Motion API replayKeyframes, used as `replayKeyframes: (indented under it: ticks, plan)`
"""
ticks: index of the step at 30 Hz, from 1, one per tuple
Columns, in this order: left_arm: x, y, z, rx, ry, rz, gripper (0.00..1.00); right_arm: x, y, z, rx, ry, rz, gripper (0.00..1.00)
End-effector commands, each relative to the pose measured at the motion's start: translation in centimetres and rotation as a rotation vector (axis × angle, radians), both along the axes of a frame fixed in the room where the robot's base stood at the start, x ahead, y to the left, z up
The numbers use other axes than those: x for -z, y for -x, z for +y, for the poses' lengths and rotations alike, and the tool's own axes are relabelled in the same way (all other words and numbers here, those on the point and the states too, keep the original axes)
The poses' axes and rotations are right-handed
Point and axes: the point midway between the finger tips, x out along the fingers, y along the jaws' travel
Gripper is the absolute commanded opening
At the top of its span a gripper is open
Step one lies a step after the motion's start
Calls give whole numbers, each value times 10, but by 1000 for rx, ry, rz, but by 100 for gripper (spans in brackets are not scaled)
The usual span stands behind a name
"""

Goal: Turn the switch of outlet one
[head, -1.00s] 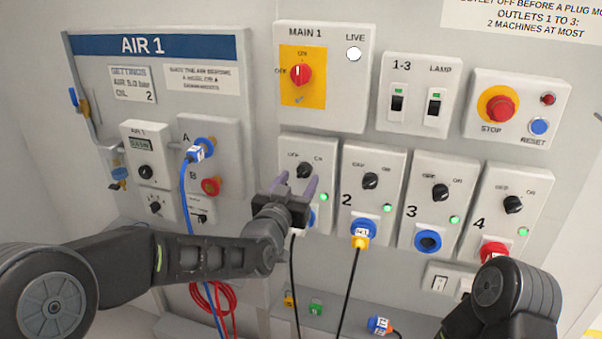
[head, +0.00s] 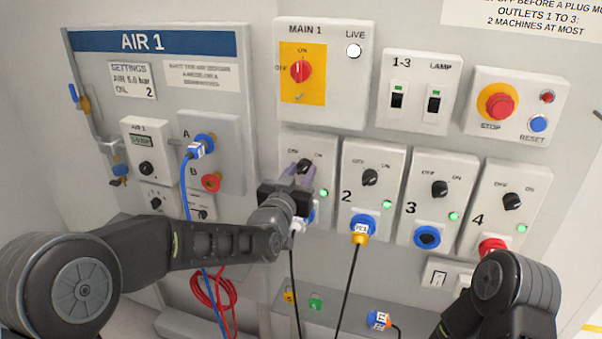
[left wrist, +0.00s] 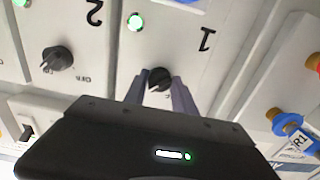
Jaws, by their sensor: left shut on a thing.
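The outlet one panel (head: 318,228) is at the middle of the head view. Its black rotary switch (head: 304,165) sits between OFF and ON marks; it also shows in the left wrist view (left wrist: 159,79). My left gripper (head: 297,170) has its two purple-grey fingers on either side of that switch, shut on it. In the left wrist view the fingers (left wrist: 158,90) flank the knob, partly hiding it. I cannot tell exactly where the knob points. The green lamp (head: 324,193) beside it is lit. My right arm shows at the lower right, its gripper out of view.
Outlets two (head: 345,218), three (head: 403,220) and four (head: 467,225) stand to the right, with similar switches and lit green lamps. A yellow plug (head: 360,236) is in outlet two. A black cable hangs below outlet one. The main switch (head: 301,70) is above.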

Motion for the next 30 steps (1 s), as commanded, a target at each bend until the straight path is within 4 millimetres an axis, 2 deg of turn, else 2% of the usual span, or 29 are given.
replayKeyframes:
  ticks: [1, 5, 17, 23, 30]
  plan:
    - [0, 0, 0, 0, 0, 0, 10, 0, 0, 0, 0, 0, 0, 36]
    - [0, 0, 0, 0, 0, 0, 0, 0, 0, 0, 0, 0, 0, 36]
    - [1, 0, 0, 0, 21, 6, 0, 6, 0, 0, 0, 0, 0, 36]
    - [4, 0, 0, 0, 89, 27, 0, 23, 0, 0, 0, 0, -1, 36]
    - [6, 0, 0, -1, 241, 75, 0, 54, -1, 0, 1, 0, -3, 36]
